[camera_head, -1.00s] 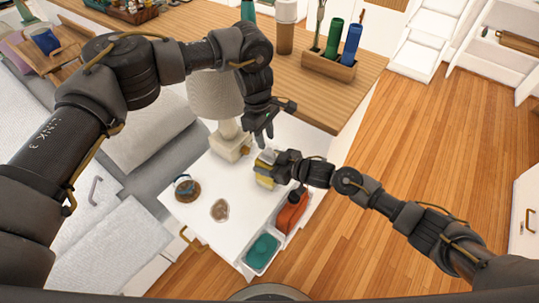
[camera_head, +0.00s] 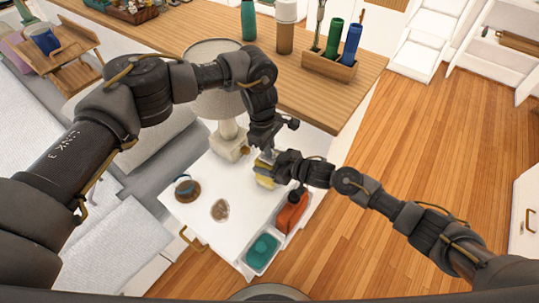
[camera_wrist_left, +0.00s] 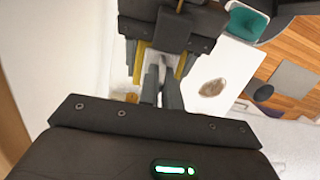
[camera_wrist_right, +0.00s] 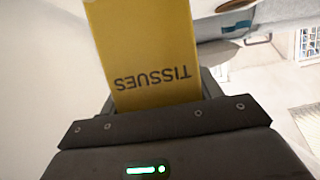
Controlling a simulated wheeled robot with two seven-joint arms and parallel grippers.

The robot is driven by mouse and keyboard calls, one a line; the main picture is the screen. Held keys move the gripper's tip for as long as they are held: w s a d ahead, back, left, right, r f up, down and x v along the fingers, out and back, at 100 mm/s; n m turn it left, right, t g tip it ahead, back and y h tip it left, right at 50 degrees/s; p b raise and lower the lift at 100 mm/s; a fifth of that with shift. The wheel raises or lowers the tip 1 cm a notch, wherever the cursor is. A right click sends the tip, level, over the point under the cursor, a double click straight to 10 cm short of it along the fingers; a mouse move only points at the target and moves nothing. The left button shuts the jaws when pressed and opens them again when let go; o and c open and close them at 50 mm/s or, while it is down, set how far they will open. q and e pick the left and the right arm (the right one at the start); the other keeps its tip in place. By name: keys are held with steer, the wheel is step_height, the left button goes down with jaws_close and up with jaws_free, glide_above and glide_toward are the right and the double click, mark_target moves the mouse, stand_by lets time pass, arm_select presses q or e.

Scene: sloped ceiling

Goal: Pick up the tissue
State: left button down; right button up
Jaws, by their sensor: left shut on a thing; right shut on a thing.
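The yellow tissue box (camera_head: 264,181) is at the back right of the white tabletop. In the right wrist view the box (camera_wrist_right: 145,50) shows the word TISSUES upside down, between the fingers. My right gripper (camera_head: 272,170) is shut on the box from the right. My left gripper (camera_head: 266,154) points down at the top of the box, its fingers close together. In the left wrist view a pale tissue (camera_wrist_left: 161,66) shows at the fingertips, between the box's yellow edges. The fingers are shut on it; their exact contact is partly hidden.
A lamp (camera_head: 229,142) stands just behind left of the box. A white tray (camera_head: 248,264) with a teal item and a red item (camera_head: 292,213) lie at the front right. A brown oval item (camera_head: 220,210) and a round brown item (camera_head: 188,191) lie left. A wooden counter is behind.

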arm_select(q)
step_height(320, 180, up, 10)
steer(key=shift+r, duration=0.1)
arm_select(e)
steer(key=o, duration=1.1)
steer(key=shift+o, duration=0.2)
steer(key=v, duration=1.2)
steer(key=shift+s+a+r, duration=0.1)
steer(key=shift+a, duration=0.05)
